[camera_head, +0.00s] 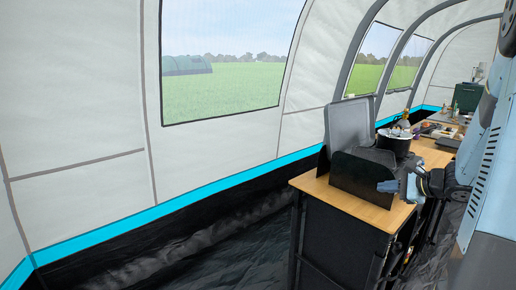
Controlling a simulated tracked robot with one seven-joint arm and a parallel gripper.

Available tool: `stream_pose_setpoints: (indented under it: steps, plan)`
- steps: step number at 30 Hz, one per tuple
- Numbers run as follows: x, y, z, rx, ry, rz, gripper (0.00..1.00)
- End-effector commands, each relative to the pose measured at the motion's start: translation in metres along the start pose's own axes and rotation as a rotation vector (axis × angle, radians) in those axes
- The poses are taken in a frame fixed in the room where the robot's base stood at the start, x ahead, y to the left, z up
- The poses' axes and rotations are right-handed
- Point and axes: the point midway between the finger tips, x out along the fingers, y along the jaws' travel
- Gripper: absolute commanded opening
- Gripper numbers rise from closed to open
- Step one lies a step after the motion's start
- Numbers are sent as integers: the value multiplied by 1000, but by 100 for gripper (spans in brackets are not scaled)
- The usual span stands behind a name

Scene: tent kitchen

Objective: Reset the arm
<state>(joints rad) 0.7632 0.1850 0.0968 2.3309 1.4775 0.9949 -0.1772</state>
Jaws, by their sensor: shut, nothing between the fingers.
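My gripper (390,186) shows at the right of the view, with blue fingertips pointing left. It is shut and empty. In the picture it lies in front of the right end of the black windscreen panel (360,176) on the camp kitchen stand. I cannot tell whether it touches the panel. My arm runs from the gripper to the right edge of the view, where its light blue and grey links hide part of the scene.
The kitchen stand has a wooden top (338,197), a raised grey lid (350,124) and a dark pot (396,142) behind the gripper. Further tables with small items (440,131) stand beyond. The black groundsheet (225,250) at left is clear, beside the tent wall (80,130).

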Motion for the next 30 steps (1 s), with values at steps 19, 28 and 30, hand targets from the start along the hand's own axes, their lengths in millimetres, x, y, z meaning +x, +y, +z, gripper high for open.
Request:
stream_pose_setpoints:
  steps: [19,28,30]
  plan:
    - [-43,84,201,-846,-65,540,0]
    - [-93,115,240,-1246,0,698,0]
    - [-105,120,245,-1339,24,725,0]
